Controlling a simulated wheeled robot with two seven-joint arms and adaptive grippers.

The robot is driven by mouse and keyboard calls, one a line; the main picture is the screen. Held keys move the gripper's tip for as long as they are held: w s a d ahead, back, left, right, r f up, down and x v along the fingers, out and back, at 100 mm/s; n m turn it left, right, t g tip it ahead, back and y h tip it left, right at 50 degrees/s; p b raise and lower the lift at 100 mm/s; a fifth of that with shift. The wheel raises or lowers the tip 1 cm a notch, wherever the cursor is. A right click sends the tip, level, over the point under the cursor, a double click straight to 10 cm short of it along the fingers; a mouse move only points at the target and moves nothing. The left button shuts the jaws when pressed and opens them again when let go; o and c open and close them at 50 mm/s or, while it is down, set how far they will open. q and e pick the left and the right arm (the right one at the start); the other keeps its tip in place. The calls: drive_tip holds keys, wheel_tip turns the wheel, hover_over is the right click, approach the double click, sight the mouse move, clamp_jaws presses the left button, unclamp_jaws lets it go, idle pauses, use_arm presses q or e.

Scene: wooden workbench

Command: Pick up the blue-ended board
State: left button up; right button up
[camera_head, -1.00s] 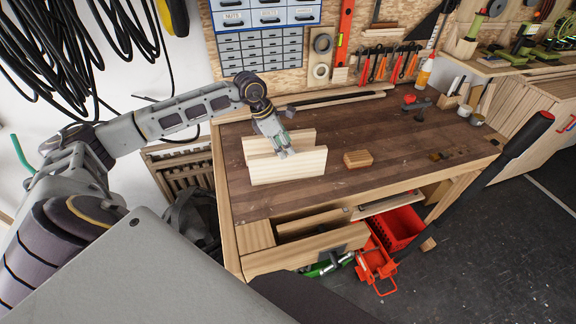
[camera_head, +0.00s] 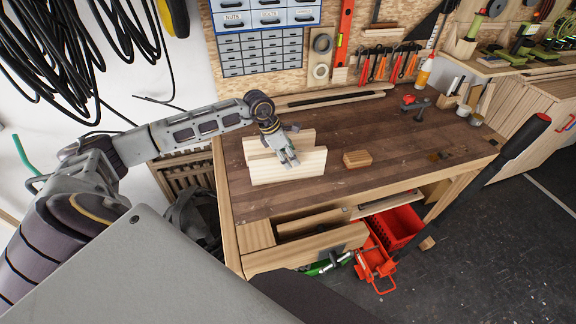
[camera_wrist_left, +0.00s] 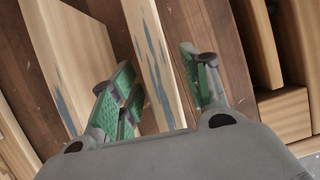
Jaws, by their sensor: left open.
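Two pale wooden boards stand on edge side by side on the workbench in the head view, a front board (camera_head: 285,173) and a rear board (camera_head: 256,146). No blue end shows there. In the left wrist view, blue-grey patches mark the near board (camera_wrist_left: 150,45) and the other board (camera_wrist_left: 60,45), so I cannot tell which one is the blue-ended board. My left gripper (camera_head: 291,164) is at the boards' top edges. It is open, its green-padded fingers (camera_wrist_left: 163,90) on either side of the near board with gaps visible. My right gripper is out of view.
A small wood block (camera_head: 357,159) lies right of the boards on the workbench (camera_head: 400,150). A clamp-like tool (camera_head: 415,104) and small containers are farther right. A long strip (camera_head: 330,98) lies along the back.

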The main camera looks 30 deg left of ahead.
use_arm(q)
drive_tip(key=shift+x, duration=1.45)
drive_tip(key=shift+s, duration=0.1)
clamp_jaws()
